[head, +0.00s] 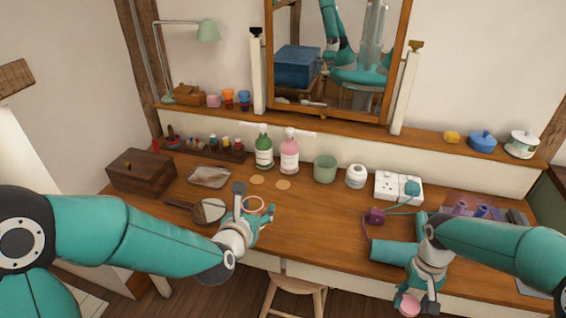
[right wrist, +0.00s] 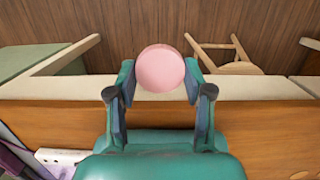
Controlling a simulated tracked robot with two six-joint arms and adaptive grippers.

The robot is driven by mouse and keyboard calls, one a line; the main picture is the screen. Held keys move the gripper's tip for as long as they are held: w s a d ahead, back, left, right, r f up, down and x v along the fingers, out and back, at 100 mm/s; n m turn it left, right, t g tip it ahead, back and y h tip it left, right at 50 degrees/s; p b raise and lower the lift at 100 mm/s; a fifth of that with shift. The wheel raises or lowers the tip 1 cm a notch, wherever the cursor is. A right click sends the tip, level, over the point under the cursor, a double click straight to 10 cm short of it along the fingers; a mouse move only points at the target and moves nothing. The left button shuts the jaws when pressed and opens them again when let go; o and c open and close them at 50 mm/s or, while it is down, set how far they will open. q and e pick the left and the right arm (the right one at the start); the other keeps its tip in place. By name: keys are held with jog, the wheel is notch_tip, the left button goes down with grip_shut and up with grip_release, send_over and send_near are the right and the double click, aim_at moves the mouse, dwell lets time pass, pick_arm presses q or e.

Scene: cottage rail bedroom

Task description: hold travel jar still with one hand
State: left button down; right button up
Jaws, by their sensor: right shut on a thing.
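A small round jar with a pink top (right wrist: 160,68), seemingly the travel jar, sits between the fingers of my right gripper (right wrist: 160,84), which is shut on it. In the head view the pink top (head: 408,306) shows at the bottom edge, in front of the desk; the right gripper (head: 420,300) partly hides it. The jar's lower part is hidden. My left gripper (head: 257,208) is over the middle of the desk, its fingers spread apart. A pink ring-shaped thing (head: 253,198) shows at its fingers; I cannot tell whether they touch.
The wooden desk (head: 320,225) holds a brown box (head: 141,171), a hand mirror (head: 212,210), green (head: 263,152) and pink (head: 289,156) bottles, a green cup (head: 325,168), a white jar (head: 355,177) and a socket block (head: 390,186). A stool (head: 295,284) stands in front.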

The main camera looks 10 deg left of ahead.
pick_arm(q)
jog(key=s+d+f+m+g+h, duration=0.1)
jog(key=s+d+f+m+h, duration=0.3)
jog(key=d+f, duration=0.2)
jog(key=s+d+f+m+g+h, duration=0.2)
jog(key=s+d+f+m+h, duration=0.1)
jog(key=d+f, duration=0.4)
jog(key=shift+s+d+f+m+h, duration=0.3)
jog(key=shift+d+m+h, duration=0.2)
jog(key=shift+d+h, duration=0.5)
jog(key=shift+d, duration=0.15)
pick_arm(e)
jog(key=shift+s+r+m, duration=0.1)
jog(key=shift+s+m, duration=0.15)
jog(key=shift+m, duration=0.35)
jog(key=shift+s+r+m, duration=0.15)
jog(key=shift+r+m, duration=0.1)
jog(key=shift+m, duration=0.35)
jog(key=a+r+m, duration=0.1)
jog(key=a+r, duration=0.6)
jog(key=a, duration=0.5)
jog(key=s+a+r+m, duration=0.1)
jog(key=a+r, duration=0.6)
jog(key=a, duration=0.6)
jog(key=shift+s+r+m+y, duration=0.25)
jog(key=shift+r+m+y, duration=0.05)
jog(key=shift+r+y, duration=0.1)
jog(key=shift+f, duration=0.2)
